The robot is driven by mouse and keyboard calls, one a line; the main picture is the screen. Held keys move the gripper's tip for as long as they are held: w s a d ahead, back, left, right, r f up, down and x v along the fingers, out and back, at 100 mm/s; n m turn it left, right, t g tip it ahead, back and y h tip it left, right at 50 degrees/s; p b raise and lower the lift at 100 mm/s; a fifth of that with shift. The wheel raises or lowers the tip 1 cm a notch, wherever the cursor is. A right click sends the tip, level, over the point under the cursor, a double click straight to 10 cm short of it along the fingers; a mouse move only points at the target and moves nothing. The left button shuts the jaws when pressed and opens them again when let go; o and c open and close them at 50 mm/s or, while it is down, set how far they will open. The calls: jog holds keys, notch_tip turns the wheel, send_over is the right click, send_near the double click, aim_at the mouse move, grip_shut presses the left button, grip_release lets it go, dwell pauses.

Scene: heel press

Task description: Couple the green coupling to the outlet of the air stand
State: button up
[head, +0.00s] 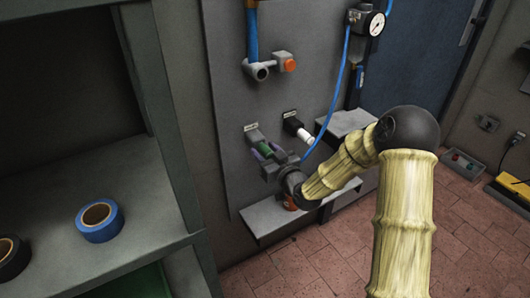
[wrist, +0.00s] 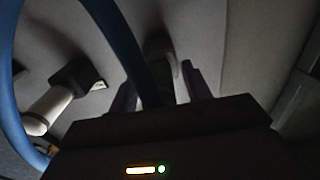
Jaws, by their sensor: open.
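The green coupling (head: 264,148) sits in a grey labelled holder (head: 252,134) on the wall panel. My gripper (head: 267,152) is at it, jaws open, with a finger to each side of the green body. In the wrist view my two fingers (wrist: 160,88) stand either side of a dark green shape (wrist: 160,72), dim and partly hidden by the blue hose; I cannot tell whether they touch it. A grey pipe fitting (head: 259,71) with an orange knob (head: 288,64) is higher on the panel, under a blue pipe. I cannot tell for sure which fitting is the air stand's outlet.
A white coupling (head: 304,136) sits in a second holder close to the right, also in the wrist view (wrist: 48,108). A blue hose (head: 331,107) hangs from the gauge unit (head: 375,23) past my gripper. A grey ledge (head: 265,220) lies below. Shelving with tape rolls stands left.

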grip_shut()
jog(key=shift+s+d, duration=0.1)
jog(key=shift+d, duration=0.05)
jog(key=shift+b+v, duration=0.45)
jog(key=shift+v, duration=2.4)
jog(key=shift+s, duration=0.1)
jog(key=shift+b+v, duration=0.45)
jog(key=shift+v, duration=1.25)
notch_tip(320, 180, up, 24)
jog(key=p, duration=1.7)
jog(key=shift+p, duration=0.4)
